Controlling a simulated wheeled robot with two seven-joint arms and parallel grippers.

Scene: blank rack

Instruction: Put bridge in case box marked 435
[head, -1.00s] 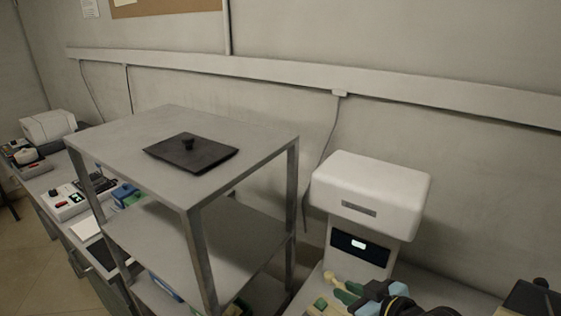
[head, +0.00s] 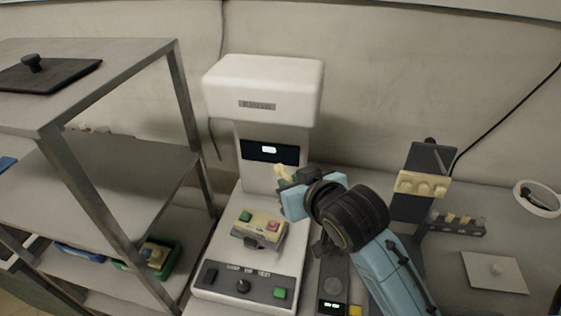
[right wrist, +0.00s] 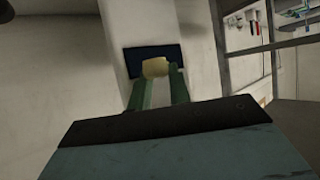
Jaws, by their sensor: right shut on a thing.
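My right gripper (head: 283,177) is at the front of the white machine, with its arm coming in from the lower right. In the right wrist view its two green fingers (right wrist: 157,95) are shut on a small cream piece (right wrist: 154,67), which I take to be the bridge. The piece also shows in the head view (head: 280,169), held in the air in front of the machine's dark display. A green case box (head: 176,262) with something inside sits on the rack's lower shelf, partly behind a post. A blue box (head: 78,254) is to its left. I cannot read 435 on either. My left gripper is out of view.
The white machine (head: 262,88) has a cream fixture (head: 258,226) with green and pink pieces on its base. The grey rack (head: 120,170) stands at left, a black lid (head: 50,74) on top. A dark stand (head: 428,165) and white plate (head: 494,272) are at right.

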